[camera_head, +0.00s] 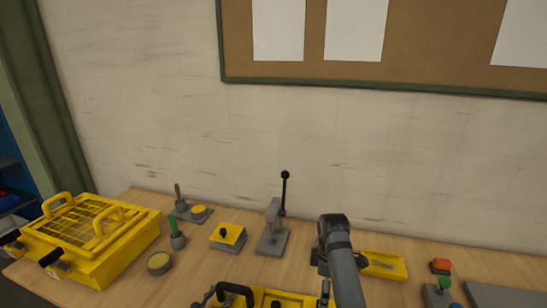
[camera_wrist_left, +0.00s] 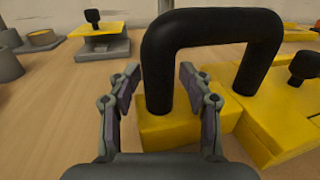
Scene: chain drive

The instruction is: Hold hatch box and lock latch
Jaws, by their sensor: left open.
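A yellow box with a black arched handle (camera_head: 235,289) and a black knob (camera_head: 276,304) sits at the bottom edge of the head view, partly cut off. I take it for the hatch box. In the left wrist view the handle (camera_wrist_left: 212,22) stands large ahead, on a yellow block (camera_wrist_left: 165,130), with the black knob (camera_wrist_left: 304,66) to its right. My left gripper (camera_wrist_left: 160,95) is open. The handle's left post shows between its fingers, and I cannot tell whether they touch it. In the head view the left gripper (camera_head: 208,297) is small beside the handle. I see no right gripper clearly.
A large yellow box (camera_head: 100,265) with a mesh top stands at the left. Behind are a small yellow-topped block (camera_head: 228,235), a grey lever stand (camera_head: 272,240) and a round tin (camera_head: 159,263). A yellow tray (camera_head: 385,265) and buttons (camera_head: 440,266) lie right, beyond my arm link.

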